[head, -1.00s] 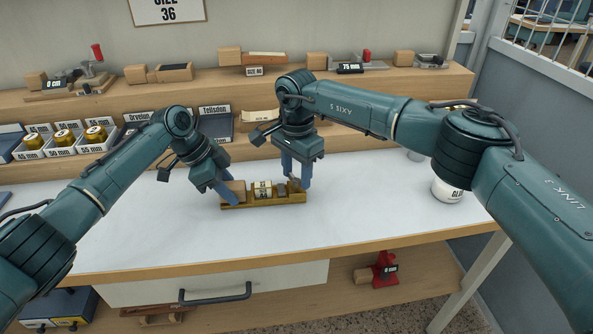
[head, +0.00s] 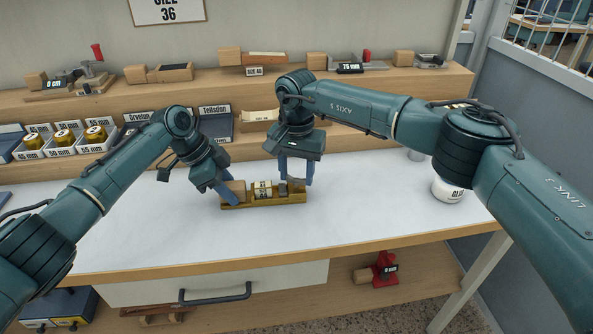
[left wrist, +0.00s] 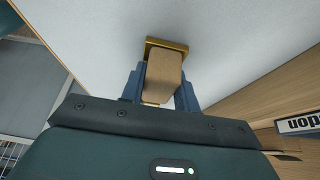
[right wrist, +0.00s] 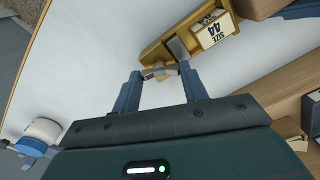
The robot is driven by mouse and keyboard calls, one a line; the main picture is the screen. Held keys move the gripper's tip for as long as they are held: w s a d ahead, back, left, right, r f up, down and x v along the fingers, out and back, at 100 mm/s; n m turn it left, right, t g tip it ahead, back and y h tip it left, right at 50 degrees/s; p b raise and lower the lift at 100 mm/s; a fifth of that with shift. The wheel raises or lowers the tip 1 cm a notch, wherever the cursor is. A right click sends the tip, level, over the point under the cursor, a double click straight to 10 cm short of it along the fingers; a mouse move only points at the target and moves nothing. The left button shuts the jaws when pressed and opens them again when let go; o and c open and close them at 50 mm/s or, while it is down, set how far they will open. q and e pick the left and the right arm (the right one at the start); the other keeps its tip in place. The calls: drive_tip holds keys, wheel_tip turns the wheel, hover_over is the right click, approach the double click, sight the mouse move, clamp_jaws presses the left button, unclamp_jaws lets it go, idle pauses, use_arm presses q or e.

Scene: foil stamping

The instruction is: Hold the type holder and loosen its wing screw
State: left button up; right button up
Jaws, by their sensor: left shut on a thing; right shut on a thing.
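The brass type holder (head: 285,199) lies on the white tabletop, with its wooden handle (head: 236,187) at the left end and a type block (head: 263,189) inside. In the right wrist view the block's label reads SIZE 44 (right wrist: 214,30). My left gripper (head: 229,193) is shut on the wooden handle; the left wrist view shows the handle (left wrist: 162,72) between its fingers. My right gripper (head: 297,181) points down at the holder's right end. In the right wrist view its fingers (right wrist: 160,82) are around the wing screw (right wrist: 158,72), which is mostly hidden in the head view.
A white jar (head: 447,190) stands on the table at right. Behind the holder, the wooden shelf (head: 345,139) carries labelled trays and a dark Tellisdon case (head: 216,127). The tabletop in front of the holder is clear.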

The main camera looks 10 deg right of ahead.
drive_tip(key=o, duration=1)
drive_tip(key=shift+r, duration=0.1)
use_arm(q)
drive_tip(key=o, duration=1.1)
drive_tip(key=shift+c, duration=0.2)
use_arm(e)
wheel_tip(320, 180, up, 12)
